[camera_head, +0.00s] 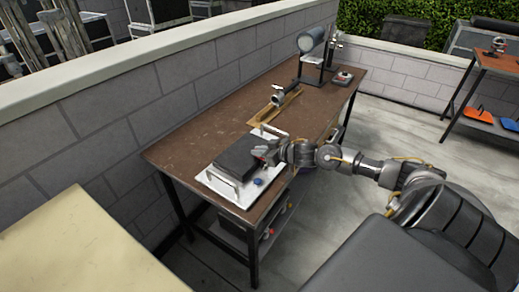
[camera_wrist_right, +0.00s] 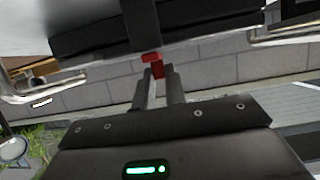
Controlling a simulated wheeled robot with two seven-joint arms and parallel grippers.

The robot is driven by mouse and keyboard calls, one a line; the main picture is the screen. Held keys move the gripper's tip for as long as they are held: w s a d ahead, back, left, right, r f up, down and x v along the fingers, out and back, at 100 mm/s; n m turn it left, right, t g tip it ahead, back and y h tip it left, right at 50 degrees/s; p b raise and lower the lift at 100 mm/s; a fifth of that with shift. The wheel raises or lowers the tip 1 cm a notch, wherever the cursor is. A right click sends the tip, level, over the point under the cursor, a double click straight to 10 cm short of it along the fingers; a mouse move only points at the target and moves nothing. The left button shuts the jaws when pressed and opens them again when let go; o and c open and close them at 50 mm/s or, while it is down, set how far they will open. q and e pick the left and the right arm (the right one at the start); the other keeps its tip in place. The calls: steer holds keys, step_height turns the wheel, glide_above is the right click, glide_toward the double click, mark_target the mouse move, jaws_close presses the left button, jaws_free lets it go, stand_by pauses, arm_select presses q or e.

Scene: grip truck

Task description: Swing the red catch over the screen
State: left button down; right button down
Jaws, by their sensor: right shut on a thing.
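A white panel (camera_head: 221,188) with metal handles lies on the brown table (camera_head: 180,150). A dark flat slab that looks like the screen (camera_head: 238,158) sits on it. My right gripper (camera_head: 262,152) reaches in from the right to the slab's right edge. In the right wrist view, the red catch (camera_wrist_right: 154,58) is at the fingertips of my right gripper (camera_wrist_right: 157,74), which is shut on it. The dark slab (camera_wrist_right: 90,32) is just beyond the catch. In the head view the gripper hides the catch. My left gripper is not in view.
A blue knob (camera_head: 257,182) is on the panel near the table's front edge. A wooden board (camera_head: 268,114) with a metal tool and a stand with a cylinder (camera_head: 311,39) are farther back. A block wall (camera_head: 120,100) runs behind the table.

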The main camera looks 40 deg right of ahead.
steer(key=c, duration=1.4)
jaws_free()
steer(key=shift+c, duration=0.2)
steer(key=shift+s, duration=0.15)
steer(key=shift+s+d, duration=0.15)
steer(key=shift+s, duration=0.15)
steer(key=v, duration=1)
